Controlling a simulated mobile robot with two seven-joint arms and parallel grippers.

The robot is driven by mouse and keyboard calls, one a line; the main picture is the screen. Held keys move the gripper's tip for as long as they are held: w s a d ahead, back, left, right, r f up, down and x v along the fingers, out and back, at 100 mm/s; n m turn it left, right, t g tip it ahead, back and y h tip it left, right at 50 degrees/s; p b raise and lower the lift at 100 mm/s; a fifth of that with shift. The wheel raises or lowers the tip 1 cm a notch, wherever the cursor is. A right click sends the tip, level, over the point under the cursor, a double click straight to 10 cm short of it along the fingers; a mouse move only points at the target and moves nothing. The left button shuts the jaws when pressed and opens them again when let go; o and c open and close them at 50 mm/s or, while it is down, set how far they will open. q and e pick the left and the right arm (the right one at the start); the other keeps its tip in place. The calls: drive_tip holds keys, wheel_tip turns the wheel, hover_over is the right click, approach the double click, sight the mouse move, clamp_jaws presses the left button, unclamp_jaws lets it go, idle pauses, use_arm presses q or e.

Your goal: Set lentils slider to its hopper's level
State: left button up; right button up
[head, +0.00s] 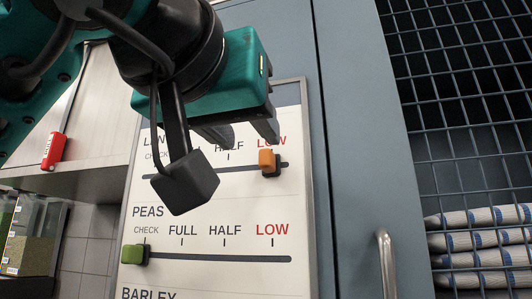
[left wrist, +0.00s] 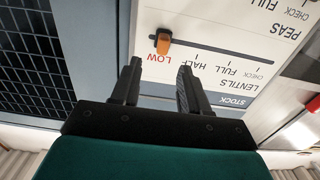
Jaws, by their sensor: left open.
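The lentils slider (head: 267,160) is an orange knob at the LOW end of the upper track on the white stock board (head: 205,218). It also shows in the left wrist view (left wrist: 163,43), where the board is upside down. My left gripper (head: 244,134) is open and empty in front of the board, its fingers just short of the orange knob. In the left wrist view the knob lies beyond the gap between the fingertips (left wrist: 157,72). My wrist hides most of the LENTILS label and part of its scale. No lentils hopper can be clearly identified.
The peas slider (head: 134,254) is green and sits at CHECK on the lower track. Clear bins (head: 35,240) stand at the lower left, below a red-tagged cabinet. A metal handle (head: 386,262) and a wire mesh door (head: 465,110) with striped towels are at the right.

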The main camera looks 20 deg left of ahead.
use_arm(q)
drive_tip(key=shift+s, duration=2.35)
